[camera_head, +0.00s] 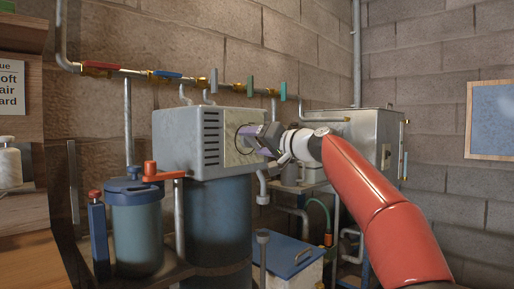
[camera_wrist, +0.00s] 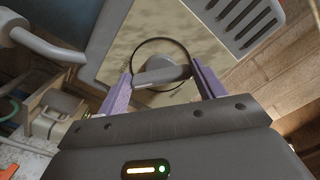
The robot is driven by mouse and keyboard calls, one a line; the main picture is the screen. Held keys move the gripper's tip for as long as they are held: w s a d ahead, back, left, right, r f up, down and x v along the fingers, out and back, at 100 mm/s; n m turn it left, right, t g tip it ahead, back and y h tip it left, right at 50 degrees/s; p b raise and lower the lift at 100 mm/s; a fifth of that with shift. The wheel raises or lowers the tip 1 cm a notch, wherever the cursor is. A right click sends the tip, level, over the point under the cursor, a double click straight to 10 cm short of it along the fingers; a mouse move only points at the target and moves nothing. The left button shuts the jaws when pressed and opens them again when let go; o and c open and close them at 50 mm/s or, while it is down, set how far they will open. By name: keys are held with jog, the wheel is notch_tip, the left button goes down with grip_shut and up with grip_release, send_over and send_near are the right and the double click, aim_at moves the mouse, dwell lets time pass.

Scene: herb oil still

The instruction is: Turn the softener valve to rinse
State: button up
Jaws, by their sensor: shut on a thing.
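The softener valve head is a grey box (camera_head: 180,142) with a louvred side, on top of a dark blue tank (camera_head: 219,215). Its front plate carries a grey knob with a bar handle (camera_wrist: 162,74) inside a dark ring, seen in the wrist view. My gripper (camera_wrist: 164,82) has purple fingers on either side of this handle and is shut on it. In the head view my gripper (camera_head: 258,138) is at the box's front plate and hides most of the knob. The markings on the plate are too blurred to read.
Pipes with coloured valve levers (camera_head: 167,74) run along the block wall above the box. A smaller blue-lidded canister (camera_head: 136,225) stands at left. A grey metal cabinet (camera_head: 362,135) stands behind my arm. A blue-topped box (camera_head: 290,254) is low in front.

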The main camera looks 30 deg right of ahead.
jog(key=shift+r+m, duration=0.1)
jog(key=shift+m, duration=1.5)
jog(key=o, duration=1)
jog(key=shift+b, duration=0.35)
jog(key=shift+s+d, duration=0.1)
jog(key=shift+s, duration=0.25)
jog(key=b+v, duration=0.3)
jog(key=v, duration=0.4)
jog(key=shift+b, duration=0.3)
